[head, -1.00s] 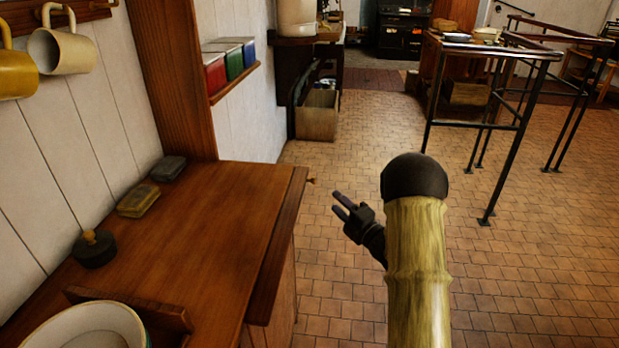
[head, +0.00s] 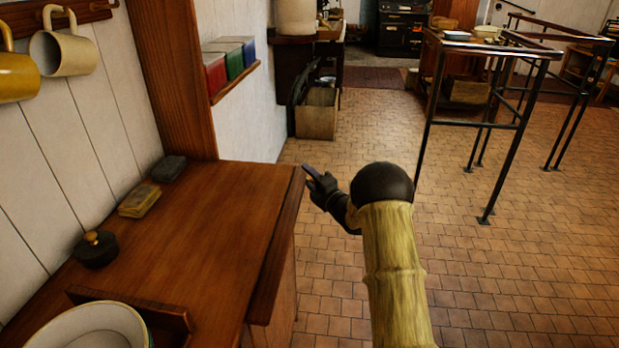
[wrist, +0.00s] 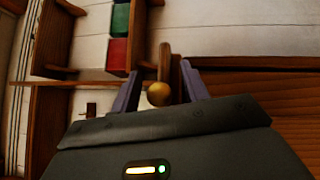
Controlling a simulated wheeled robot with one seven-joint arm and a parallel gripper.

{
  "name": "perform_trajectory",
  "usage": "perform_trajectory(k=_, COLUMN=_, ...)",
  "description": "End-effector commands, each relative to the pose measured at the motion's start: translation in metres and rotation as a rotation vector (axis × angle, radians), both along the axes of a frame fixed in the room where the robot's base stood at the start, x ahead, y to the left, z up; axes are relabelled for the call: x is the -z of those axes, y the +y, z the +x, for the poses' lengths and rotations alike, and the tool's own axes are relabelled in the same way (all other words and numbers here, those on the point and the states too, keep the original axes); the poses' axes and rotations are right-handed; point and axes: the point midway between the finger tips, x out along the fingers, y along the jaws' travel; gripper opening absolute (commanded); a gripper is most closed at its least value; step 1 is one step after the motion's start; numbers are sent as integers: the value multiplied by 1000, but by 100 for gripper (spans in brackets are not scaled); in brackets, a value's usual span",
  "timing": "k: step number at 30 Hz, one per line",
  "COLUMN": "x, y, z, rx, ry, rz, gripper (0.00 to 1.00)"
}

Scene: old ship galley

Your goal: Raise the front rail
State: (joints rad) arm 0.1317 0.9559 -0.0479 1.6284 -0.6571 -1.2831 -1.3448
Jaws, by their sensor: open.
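The front rail (head: 277,255) is a dark wooden strip along the front edge of the wooden counter (head: 200,230). It looks folded down against that edge. A small brass knob (wrist: 158,93) shows in the wrist view, in front of a short wooden end piece (wrist: 165,62). My gripper (head: 308,174) is at the far front corner of the counter, at the rail's far end. In the wrist view my gripper (wrist: 160,82) is open, with one finger on each side of the knob. I cannot tell whether either finger touches it.
A pot stack (head: 90,328) stands behind a low wooden ledge at the counter's near end. A black lidded pot (head: 95,249) and two small blocks lie by the wall. The tiled floor (head: 350,290) is clear beside the counter. A metal-railed table (head: 490,45) stands farther off.

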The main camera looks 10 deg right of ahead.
Motion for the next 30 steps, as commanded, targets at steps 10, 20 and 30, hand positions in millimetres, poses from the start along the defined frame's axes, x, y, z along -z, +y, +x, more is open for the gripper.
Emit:
perform_trajectory(k=10, x=0, y=0, z=0, rx=0, ry=0, rz=0, gripper=12)
perform_trajectory(k=20, x=-1, y=1, z=0, rx=-2, ry=-1, rz=-5, gripper=0)
perform_trajectory(k=30, x=-4, y=7, z=0, rx=-9, ry=3, rz=-30, gripper=0)
